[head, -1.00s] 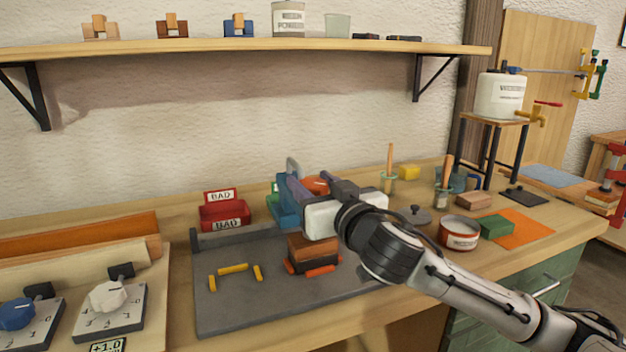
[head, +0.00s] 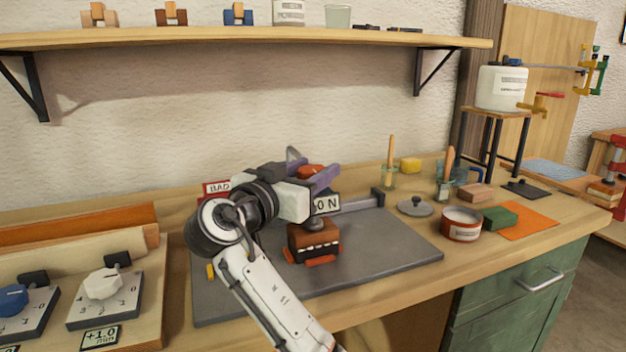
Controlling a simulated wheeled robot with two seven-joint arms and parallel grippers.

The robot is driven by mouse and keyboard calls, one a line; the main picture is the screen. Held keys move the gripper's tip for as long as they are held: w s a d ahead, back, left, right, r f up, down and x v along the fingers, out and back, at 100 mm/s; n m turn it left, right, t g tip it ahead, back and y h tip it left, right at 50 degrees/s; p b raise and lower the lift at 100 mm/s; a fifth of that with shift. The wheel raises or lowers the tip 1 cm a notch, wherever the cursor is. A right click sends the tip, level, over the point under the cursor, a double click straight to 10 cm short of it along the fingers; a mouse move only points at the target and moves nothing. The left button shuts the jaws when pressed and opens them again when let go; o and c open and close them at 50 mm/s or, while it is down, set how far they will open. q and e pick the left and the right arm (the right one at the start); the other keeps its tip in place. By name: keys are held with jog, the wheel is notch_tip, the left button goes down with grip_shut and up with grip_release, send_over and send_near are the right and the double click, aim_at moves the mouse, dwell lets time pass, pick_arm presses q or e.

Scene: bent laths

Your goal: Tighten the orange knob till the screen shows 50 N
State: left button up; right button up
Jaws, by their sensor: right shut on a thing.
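The orange knob (head: 311,171) sits at the top of the press, partly hidden by my right gripper. My right gripper (head: 322,177) has its purple fingers shut on the knob, with its wrist on the left side. The screen (head: 326,204) shows just below the gripper; I read "0 N" at its right end, and anything before that is hidden. Below it a dark round foot (head: 316,223) rests on a brown layered block (head: 313,238). White beads show along the block's front seam. My left gripper is out of view.
The grey base plate (head: 385,245) is clear on its right. A red BAD bin (head: 216,188) is mostly behind my arm. A red tin (head: 461,225), a grey lid (head: 415,207) and a green block (head: 500,217) stand to the right. Dial boards lie at the left.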

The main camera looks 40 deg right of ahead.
jog(key=m+g+h+b, duration=0.1)
jog(key=m+g, duration=0.1)
jog(key=g, duration=0.1)
jog(key=shift+w, duration=0.1)
jog(key=m+g+b, duration=0.1)
jog(key=m+g, duration=0.1)
jog(key=g, duration=0.1)
jog(key=shift+r+g+h, duration=0.15)
jog(key=shift+g+h, duration=0.15)
jog(key=shift+r+m+g, duration=0.1)
jog(key=shift+m+g, duration=1.3)
jog(key=shift+g, duration=0.5)
jog(key=shift+d+b, duration=0.1)
jog(key=shift+b, duration=0.2)
jog(key=shift+m+g, duration=0.6)
jog(key=shift+g, duration=0.3)
jog(key=o, duration=1.1)
jog(key=shift+c, duration=0.2)
jog(key=shift+f, duration=0.2)
